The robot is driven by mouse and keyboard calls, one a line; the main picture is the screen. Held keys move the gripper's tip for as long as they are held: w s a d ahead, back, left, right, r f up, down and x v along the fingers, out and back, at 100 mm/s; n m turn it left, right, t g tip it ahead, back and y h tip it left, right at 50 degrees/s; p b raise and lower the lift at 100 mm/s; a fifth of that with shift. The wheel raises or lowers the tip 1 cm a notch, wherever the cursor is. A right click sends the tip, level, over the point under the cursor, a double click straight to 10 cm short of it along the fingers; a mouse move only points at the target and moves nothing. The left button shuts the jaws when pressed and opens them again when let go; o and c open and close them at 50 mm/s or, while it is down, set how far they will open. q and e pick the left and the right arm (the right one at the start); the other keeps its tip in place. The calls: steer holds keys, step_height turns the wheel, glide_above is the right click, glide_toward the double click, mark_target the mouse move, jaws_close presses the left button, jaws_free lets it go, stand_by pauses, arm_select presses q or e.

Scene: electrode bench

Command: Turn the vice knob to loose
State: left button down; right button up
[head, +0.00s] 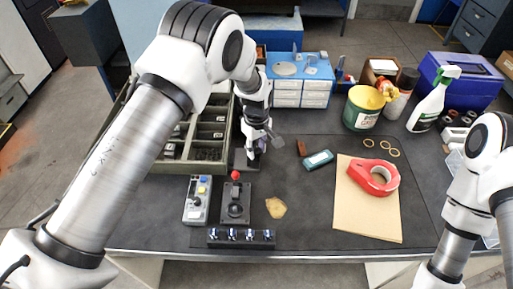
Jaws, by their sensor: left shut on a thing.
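My left arm reaches in from the left and bends down over the middle of the bench. My left gripper (258,150) is low at the small dark vice (242,163), behind the black lever box. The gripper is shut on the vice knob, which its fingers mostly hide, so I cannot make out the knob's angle. My right arm stands at the right edge; its gripper is out of the picture.
In front are a lever box (236,205) with a red ball, a grey button box (196,203) and a dark strip (241,238) of several knobs. A compartment tray (168,166) stands left. A brown pad (369,218) with red tape (373,178) lies right.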

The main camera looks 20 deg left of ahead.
mark_target(257, 152)
arm_select(q)
steer(key=c, duration=0.8)
jaws_free()
steer(key=shift+f, duration=0.15)
steer(key=shift+c, duration=0.2)
step_height(257, 152, up, 12)
